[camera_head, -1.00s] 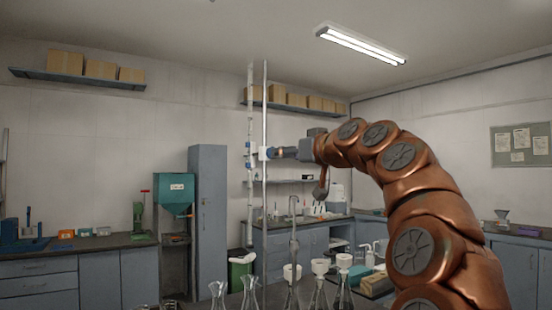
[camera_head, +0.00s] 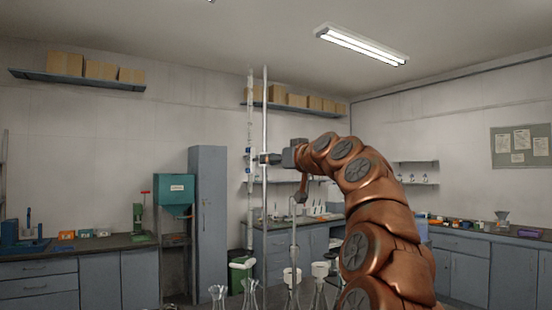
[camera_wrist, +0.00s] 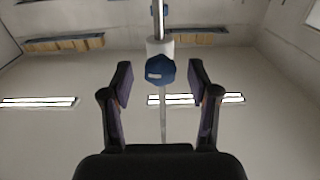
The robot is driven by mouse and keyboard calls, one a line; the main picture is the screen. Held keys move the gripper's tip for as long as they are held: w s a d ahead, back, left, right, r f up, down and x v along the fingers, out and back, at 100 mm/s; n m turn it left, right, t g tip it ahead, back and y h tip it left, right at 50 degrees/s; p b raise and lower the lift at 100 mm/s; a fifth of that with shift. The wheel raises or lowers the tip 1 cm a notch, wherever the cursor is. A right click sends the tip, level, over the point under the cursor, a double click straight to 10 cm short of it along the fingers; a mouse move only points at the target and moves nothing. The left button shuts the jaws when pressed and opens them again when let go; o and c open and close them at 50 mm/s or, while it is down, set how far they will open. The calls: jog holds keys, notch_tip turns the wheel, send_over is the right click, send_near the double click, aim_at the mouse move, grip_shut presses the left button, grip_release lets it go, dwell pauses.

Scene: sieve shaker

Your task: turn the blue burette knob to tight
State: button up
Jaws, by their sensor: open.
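The blue burette knob (camera_wrist: 160,71) sits in the middle of the wrist view, on a white fitting (camera_wrist: 159,47) with a pale pointer-like mark on its face. My gripper (camera_wrist: 160,78) is open, with one finger to the left and one to the right of the knob, and a visible gap on each side. In the head view my gripper (camera_head: 266,159) is level beside the upright burette (camera_head: 250,120) and the thin metal rod (camera_head: 265,110).
Glass flasks (camera_head: 217,295) with white-topped ones (camera_head: 292,276) beside them stand below my arm. A metal tube (camera_head: 294,245) rises from among them under my gripper. A tall grey cabinet (camera_head: 208,220) stands behind to the left. The air left of the burette is clear.

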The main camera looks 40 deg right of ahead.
jog(key=shift+w, duration=0.1)
jog(key=c, duration=1.1)
jog(key=shift+c, duration=0.2)
jog(key=shift+r+m, duration=0.1)
jog(key=shift+m, duration=0.2)
jog(key=shift+a+m+p, duration=0.1)
jog(key=shift+m+p, duration=5.45)
jog(key=shift+m, duration=2.55)
